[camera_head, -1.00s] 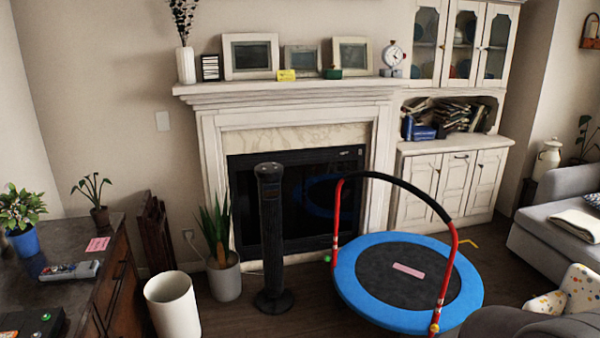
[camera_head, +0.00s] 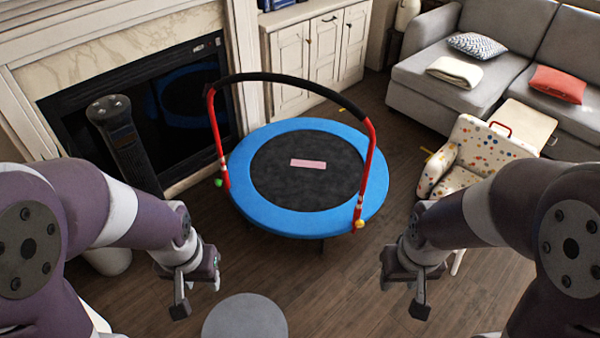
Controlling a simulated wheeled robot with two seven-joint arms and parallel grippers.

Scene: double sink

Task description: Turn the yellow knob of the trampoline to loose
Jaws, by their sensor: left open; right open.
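The trampoline stands on the floor ahead of me, with a blue rim (camera_head: 270,217), a black mat and a red handlebar with a black padded top (camera_head: 290,88). The yellow knob (camera_head: 360,223) is at the lower end of the handlebar's right post. A green knob (camera_head: 218,182) is at the lower left post. My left gripper (camera_head: 198,298) is open and empty, in front of the trampoline to the left. My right gripper (camera_head: 402,298) is open and empty, nearer to me than the yellow knob and to its right. Neither gripper touches the trampoline. The knob's setting is too small to read.
A dark tower fan (camera_head: 124,140) stands left by the fireplace. A patterned armchair (camera_head: 470,160) and grey sofa (camera_head: 445,70) are at the right. A round grey top (camera_head: 244,320) is low at the front.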

